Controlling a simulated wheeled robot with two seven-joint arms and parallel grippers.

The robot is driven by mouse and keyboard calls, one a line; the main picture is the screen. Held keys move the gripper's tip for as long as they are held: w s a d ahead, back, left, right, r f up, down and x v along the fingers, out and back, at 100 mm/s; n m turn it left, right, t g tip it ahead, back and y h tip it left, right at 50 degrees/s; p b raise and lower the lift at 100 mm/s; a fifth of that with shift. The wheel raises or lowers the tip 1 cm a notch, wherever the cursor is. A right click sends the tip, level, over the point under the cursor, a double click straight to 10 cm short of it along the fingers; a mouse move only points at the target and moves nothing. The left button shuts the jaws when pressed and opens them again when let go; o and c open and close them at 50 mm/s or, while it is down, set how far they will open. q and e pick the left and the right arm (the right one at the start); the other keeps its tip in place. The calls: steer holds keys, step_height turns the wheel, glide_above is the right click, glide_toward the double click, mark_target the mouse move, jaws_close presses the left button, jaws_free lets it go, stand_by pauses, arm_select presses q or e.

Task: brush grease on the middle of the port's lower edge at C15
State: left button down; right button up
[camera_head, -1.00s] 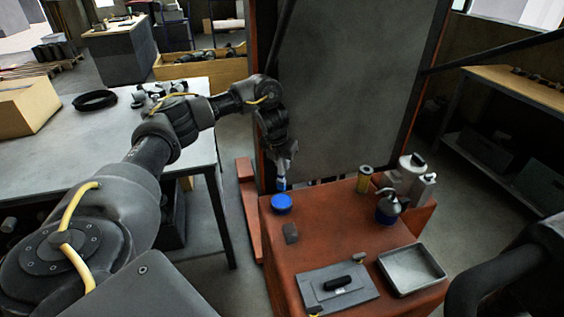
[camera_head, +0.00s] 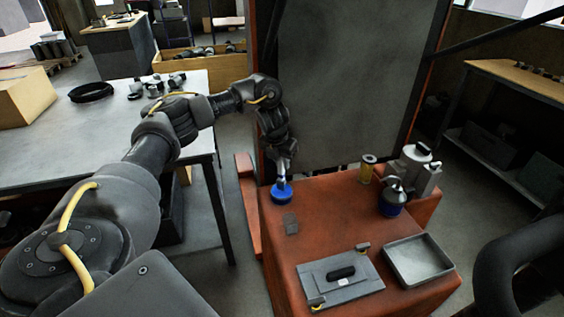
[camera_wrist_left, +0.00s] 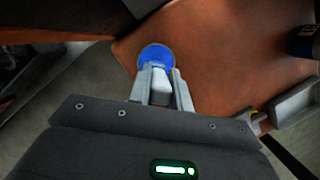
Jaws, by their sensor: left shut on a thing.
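My left gripper (camera_head: 283,172) points down over the back left corner of the red-brown bench top. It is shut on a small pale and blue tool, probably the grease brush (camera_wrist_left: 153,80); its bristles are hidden. The round blue tin (camera_head: 281,197) stands right beneath the tool, and it also shows in the left wrist view (camera_wrist_left: 156,54) just beyond the fingers. The tool's lower end is at the tin; I cannot tell whether it touches inside. No port marked C15 can be made out. My right gripper is not in view.
A large grey panel (camera_head: 345,80) stands behind.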

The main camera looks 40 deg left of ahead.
arm_select(q)
steer(key=shift+f, duration=0.5)
stand_by(0.7)
steer(key=shift+s+f, duration=0.1)
stand_by(1.4)
step_height(320, 180, up, 7)
steer(key=p, duration=0.6)
steer(key=shift+p, duration=0.4)
stand_by(0.4)
